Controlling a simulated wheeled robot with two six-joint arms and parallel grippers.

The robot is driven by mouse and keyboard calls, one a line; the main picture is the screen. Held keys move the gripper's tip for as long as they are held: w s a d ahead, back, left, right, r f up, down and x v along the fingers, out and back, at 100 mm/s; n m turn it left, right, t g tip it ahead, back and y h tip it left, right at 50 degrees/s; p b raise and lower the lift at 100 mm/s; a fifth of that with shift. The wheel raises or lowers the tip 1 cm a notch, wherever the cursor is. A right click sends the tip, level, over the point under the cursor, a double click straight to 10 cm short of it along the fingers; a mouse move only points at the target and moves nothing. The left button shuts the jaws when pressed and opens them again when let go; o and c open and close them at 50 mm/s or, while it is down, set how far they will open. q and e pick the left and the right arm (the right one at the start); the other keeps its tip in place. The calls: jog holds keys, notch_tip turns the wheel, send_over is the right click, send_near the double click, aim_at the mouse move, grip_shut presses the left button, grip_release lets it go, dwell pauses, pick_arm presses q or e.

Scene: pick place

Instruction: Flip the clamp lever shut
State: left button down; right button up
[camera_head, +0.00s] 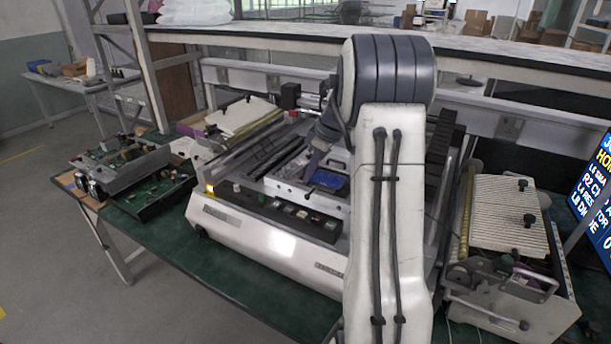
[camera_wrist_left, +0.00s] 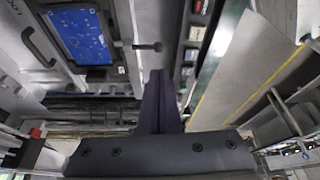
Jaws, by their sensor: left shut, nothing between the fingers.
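The clamp lever (camera_wrist_left: 148,47) shows in the left wrist view as a thin rod with a black knob, sticking out from the fixture beside a blue circuit board (camera_wrist_left: 82,35). In the head view the blue board (camera_head: 329,180) lies in the fixture of the white machine (camera_head: 262,240); a small dark lever (camera_head: 309,191) shows at its front left. My left gripper (camera_wrist_left: 160,74) is shut and empty. Its fingertips appear just short of the knob in the wrist view; I cannot tell whether they touch. In the head view my left gripper (camera_head: 314,165) is over the fixture, partly hidden by my arm.
A tray of electronic parts (camera_head: 150,198) stands at the left of the green table (camera_head: 150,268). A second fixture with a ribbed plate (camera_head: 500,215) stands at the right, near a screen (camera_head: 597,195). Machine rails and a row of buttons (camera_head: 285,205) surround the work spot.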

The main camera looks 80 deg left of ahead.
pick_arm(q)
jog(key=p+v, duration=0.1)
jog(key=v, duration=0.3)
jog(key=shift+w+p, duration=0.1)
jog(key=shift+p, duration=0.2)
pick_arm(e)
notch_tip(320, 180, up, 3)
jog(key=shift+w+d+f, duration=0.1)
jog(key=shift+w+f, duration=0.05)
jog(key=shift+f, duration=0.05)
